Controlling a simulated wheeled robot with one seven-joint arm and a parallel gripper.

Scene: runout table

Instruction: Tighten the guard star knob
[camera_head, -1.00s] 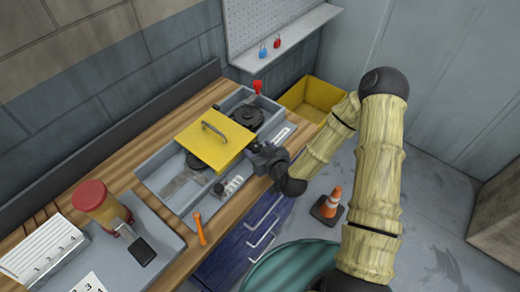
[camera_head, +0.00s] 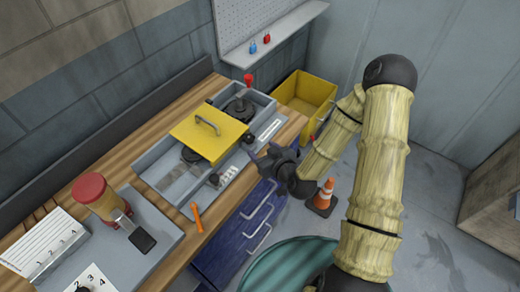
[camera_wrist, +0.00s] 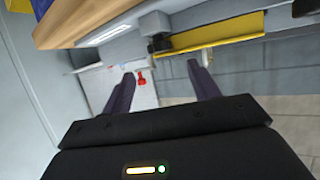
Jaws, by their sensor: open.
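The yellow guard (camera_head: 213,140) with its grey handle lies over the grey machine housing on the bench. A small black knob (camera_head: 248,138) sits at the guard's right edge; I take it for the star knob, though its lobes are too small to make out. A dark knob also shows beside the yellow guard edge in the wrist view (camera_wrist: 160,43). My gripper (camera_head: 262,158) is open and empty, at the bench's front edge, to the right of and below the knob, apart from it. Its two fingers (camera_wrist: 162,88) stand wide apart in the wrist view.
Another black knob (camera_head: 214,179) is on the housing's front left. An orange-handled tool (camera_head: 197,217) lies on the wood. A red-topped lever (camera_head: 248,79) stands at the back. A yellow bin (camera_head: 305,97) and traffic cone (camera_head: 325,195) are to the right, blue drawers (camera_head: 240,235) below.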

